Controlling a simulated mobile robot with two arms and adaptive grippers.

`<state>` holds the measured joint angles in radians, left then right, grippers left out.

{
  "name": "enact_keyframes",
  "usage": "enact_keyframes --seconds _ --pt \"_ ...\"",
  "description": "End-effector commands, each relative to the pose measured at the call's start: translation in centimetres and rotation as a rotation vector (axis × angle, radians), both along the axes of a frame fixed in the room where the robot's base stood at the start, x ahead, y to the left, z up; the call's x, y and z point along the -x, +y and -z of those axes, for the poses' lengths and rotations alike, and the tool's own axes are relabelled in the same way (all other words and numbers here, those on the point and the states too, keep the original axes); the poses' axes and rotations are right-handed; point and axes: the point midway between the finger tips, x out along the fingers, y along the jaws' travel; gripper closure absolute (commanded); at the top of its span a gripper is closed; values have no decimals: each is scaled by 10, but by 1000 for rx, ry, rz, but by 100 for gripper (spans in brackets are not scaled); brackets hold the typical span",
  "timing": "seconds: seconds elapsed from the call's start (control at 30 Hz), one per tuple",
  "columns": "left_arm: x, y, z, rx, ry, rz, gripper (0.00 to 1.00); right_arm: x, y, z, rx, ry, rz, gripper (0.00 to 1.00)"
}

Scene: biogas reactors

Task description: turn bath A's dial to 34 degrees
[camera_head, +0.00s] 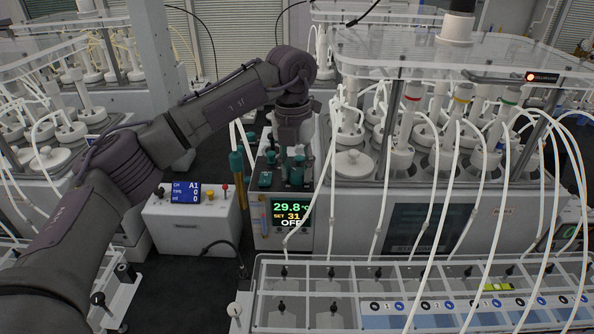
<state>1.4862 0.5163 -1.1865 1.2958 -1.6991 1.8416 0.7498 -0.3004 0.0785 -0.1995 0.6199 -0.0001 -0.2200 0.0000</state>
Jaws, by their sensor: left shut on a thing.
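Bath A's control unit (282,238) stands at the front left corner of the large water bath. Its display (291,212) reads 29.8 °C, SET 31 and OFF. My left arm reaches in from the left, and its gripper (292,160) points down onto the top of this unit. The gripper is shut on the dial there, which is mostly hidden by the fingers. Teal parts (265,179) show on the unit's top beside the fingers. My right gripper is not in view.
A white pump box (190,222) with a blue display reading A1 stands left of the unit. Teal-capped brass cylinders (238,168) stand close by. White tubes hang in front, over a compartmented rack (275,318). The bath (345,205) with several vessels is at right.

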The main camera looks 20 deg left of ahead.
Motion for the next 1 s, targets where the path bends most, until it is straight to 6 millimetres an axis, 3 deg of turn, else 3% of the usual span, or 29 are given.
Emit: enact_keyframes --seconds 0.5,1.0 --pt "-1 1 -1 0 -3 412 99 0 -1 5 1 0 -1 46" --pt "-1 1 -1 0 -3 544 99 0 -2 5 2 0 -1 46"
